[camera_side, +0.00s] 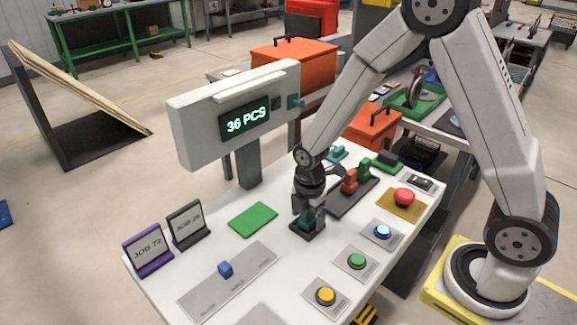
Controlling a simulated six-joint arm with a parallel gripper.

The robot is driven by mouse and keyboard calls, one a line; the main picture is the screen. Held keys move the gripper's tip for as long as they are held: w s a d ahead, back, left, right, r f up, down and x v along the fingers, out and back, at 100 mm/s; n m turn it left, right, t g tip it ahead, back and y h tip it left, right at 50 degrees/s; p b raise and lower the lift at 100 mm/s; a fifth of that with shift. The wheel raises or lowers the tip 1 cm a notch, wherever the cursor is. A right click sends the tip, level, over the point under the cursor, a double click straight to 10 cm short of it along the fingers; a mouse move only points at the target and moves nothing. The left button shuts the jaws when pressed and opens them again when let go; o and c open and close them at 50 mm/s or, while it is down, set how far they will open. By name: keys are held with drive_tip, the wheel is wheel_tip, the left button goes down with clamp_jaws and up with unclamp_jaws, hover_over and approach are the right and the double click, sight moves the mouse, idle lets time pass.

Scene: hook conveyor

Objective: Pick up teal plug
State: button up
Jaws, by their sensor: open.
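The teal plug (307,222) sits low in a dark square block (304,234) near the middle of the white table. My gripper (309,209) points down right above the block, with its open fingers at the plug's upper part. The fingers hide some of the plug, and I cannot tell whether they touch it. Another small teal piece (338,153) lies at the far side of the table behind my gripper.
A dark tray (345,202) with orange and green pieces stands just right of my gripper. A display post (249,165) stands behind left. A green pad (253,219) lies left. Several push-buttons, including a blue one (383,231), line the right side of the white table (290,268).

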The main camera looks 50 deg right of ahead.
clamp_jaws()
drive_tip(key=shift+r, duration=0.1)
idle(0.3)
drive_tip(key=shift+r, duration=0.7)
drive_tip(key=s+r, duration=1.1)
drive_tip(key=s, duration=0.3)
drive_tip(key=shift+d+r, duration=0.25)
drive_tip(key=shift+d, duration=0.05)
drive_tip(key=shift+w, duration=0.1)
